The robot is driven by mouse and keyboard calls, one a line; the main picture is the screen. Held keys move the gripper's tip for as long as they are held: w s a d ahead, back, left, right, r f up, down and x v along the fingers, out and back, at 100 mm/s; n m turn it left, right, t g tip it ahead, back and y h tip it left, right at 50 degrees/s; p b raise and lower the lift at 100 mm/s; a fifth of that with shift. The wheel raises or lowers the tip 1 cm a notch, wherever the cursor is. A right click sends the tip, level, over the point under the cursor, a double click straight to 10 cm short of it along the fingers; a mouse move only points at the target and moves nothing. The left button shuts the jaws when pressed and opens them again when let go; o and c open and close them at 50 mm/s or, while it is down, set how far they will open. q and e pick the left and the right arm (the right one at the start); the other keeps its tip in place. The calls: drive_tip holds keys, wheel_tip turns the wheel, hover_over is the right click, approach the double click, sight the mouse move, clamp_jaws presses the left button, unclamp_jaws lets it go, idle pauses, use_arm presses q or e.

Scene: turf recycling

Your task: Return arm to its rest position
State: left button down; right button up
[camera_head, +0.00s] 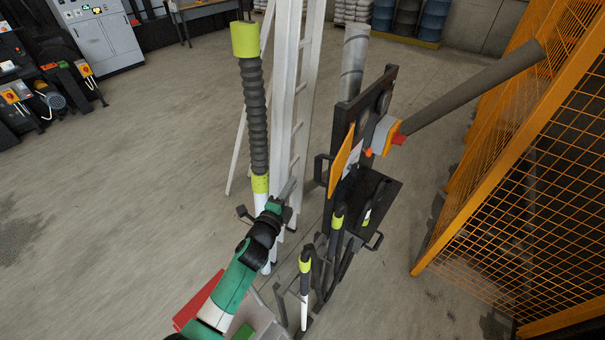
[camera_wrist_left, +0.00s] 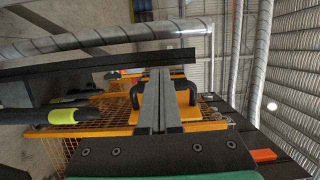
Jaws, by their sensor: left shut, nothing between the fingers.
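My left arm (camera_head: 236,278), green and black, reaches up from the bottom of the head view. Its gripper (camera_head: 290,186) is shut and empty, with the grey fingers pressed together and pointing up and right. It is in front of the foot of an aluminium ladder and just right of a black corrugated hose (camera_head: 254,120) with yellow-green ends. In the left wrist view the shut fingers (camera_wrist_left: 158,76) run up the middle with nothing between them. My right gripper is in neither view.
A dark stand (camera_head: 345,180) with handles and an orange panel is close right of the gripper. The ladder (camera_head: 292,100) rises behind it. An orange mesh fence (camera_head: 530,200) closes off the right. Open concrete floor (camera_head: 130,170) lies to the left. Control cabinets (camera_head: 105,40) stand far left.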

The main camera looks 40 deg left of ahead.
use_arm(q)
drive_tip(key=shift+s+a, duration=0.25)
drive_tip(key=shift+s, duration=0.05)
